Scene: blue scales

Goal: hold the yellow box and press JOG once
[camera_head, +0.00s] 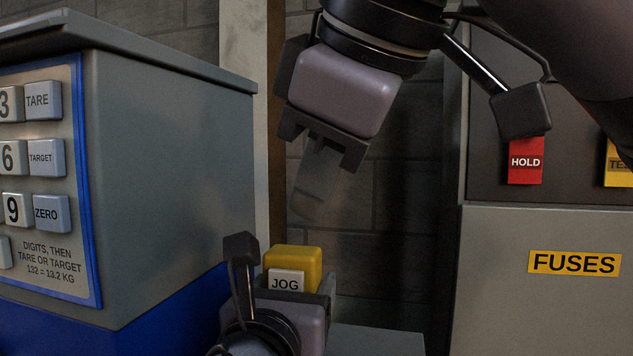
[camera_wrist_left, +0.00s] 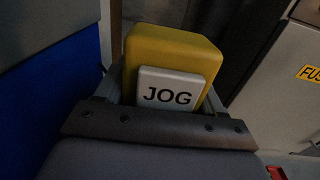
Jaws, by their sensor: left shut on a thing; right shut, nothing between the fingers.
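The yellow box (camera_head: 303,261) is at the bottom middle of the head view, with a white JOG button (camera_head: 286,281) on its near face. It also shows in the left wrist view (camera_wrist_left: 172,48), where the JOG button (camera_wrist_left: 169,89) faces the camera. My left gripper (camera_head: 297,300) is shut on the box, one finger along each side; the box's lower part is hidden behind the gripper. My right gripper (camera_head: 309,207) is shut and empty. It points down in the air above the box, apart from it and from the button.
A grey and blue scale cabinet (camera_head: 170,170) with a keypad stands at the left. A grey panel (camera_head: 490,290) with a FUSES label (camera_head: 574,263) and a red HOLD tag (camera_head: 525,162) stands at the right. A brick wall (camera_head: 395,210) lies behind.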

